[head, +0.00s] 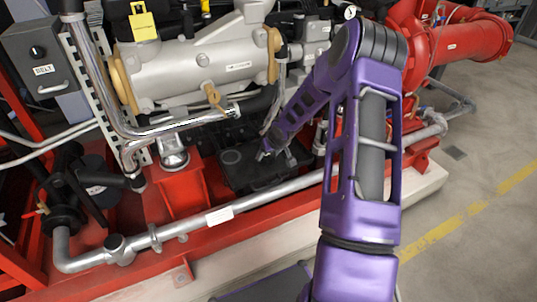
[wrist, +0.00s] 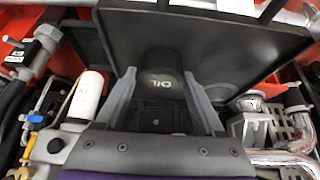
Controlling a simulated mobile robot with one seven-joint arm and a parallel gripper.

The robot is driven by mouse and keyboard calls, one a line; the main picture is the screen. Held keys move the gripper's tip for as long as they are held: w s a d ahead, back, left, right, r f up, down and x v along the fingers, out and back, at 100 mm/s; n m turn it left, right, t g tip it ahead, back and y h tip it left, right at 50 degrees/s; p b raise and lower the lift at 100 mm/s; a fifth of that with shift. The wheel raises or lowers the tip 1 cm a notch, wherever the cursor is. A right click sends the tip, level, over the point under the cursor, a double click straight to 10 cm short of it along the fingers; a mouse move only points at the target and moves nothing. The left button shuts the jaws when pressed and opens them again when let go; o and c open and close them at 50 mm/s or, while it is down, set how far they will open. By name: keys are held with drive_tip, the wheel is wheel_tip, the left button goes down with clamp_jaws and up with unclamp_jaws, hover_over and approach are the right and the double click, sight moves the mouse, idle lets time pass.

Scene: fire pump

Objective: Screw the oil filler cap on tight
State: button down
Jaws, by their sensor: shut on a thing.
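The oil filler cap (wrist: 160,68) is a dark round cap with the letters OIL on its side, in the middle of the wrist view. My gripper (wrist: 158,80) has its two grey fingers on either side of the cap and is shut on it. The cap is against a broad black surface (wrist: 225,50); the joint between them is hidden, so I cannot tell how it is seated. In the head view my gripper (head: 268,153) is small and low among the engine parts, over a black box-like part (head: 245,178), and the cap cannot be made out there.
A silver pipe (head: 225,213) runs along the red frame in front. A white cylinder (wrist: 88,95) is left of my gripper. Open floor (head: 470,230) lies to the right.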

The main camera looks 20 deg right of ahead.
sight(268, 155)
drive_tip(key=shift+r+p, duration=1.45)
drive_tip(key=shift+r, duration=0.4)
